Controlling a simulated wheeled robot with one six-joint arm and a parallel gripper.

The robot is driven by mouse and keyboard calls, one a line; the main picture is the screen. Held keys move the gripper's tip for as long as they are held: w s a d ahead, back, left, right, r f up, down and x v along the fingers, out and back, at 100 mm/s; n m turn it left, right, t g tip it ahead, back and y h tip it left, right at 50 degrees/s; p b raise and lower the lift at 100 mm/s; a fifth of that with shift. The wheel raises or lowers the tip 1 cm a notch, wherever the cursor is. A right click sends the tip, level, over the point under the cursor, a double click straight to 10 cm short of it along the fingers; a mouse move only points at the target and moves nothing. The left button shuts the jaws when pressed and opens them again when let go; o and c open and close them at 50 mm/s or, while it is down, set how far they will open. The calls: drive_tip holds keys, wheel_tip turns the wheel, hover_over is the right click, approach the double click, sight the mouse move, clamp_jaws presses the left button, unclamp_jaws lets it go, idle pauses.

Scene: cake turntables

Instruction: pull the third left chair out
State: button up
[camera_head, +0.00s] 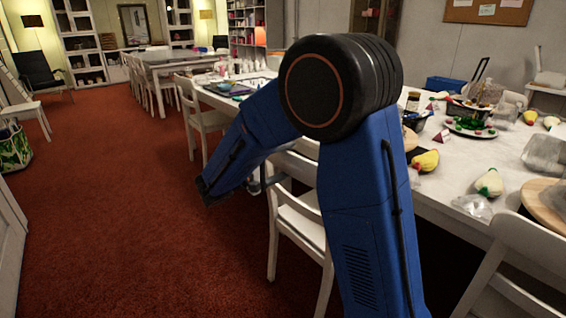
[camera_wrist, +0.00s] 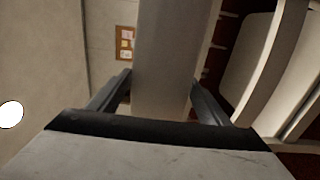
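Several white chairs line the left side of the long table. A white chair (camera_head: 300,216) in the middle of the head view stands close to the table, its back partly hidden by my blue arm. Another white chair (camera_head: 206,121) stands farther back. My gripper (camera_head: 257,184) is low beside the nearer chair's back, mostly hidden by my arm. In the wrist view, my gripper's two dark fingers (camera_wrist: 161,80) lie on either side of a pale bar (camera_wrist: 164,60), apparently part of the chair. Their tips appear close to its edges; contact is unclear.
The table (camera_head: 455,180) carries dishes, toy food and bottles. A white chair (camera_head: 520,250) stands at the lower right. The red carpet (camera_head: 110,200) is open on the left, with a patterned bin (camera_head: 14,147) and a dark chair (camera_head: 40,72) beyond.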

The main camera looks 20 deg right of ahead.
drive_tip(key=c, duration=1.6)
drive_tip(key=shift+c, duration=0.2)
drive_tip(key=shift+p, duration=1.55)
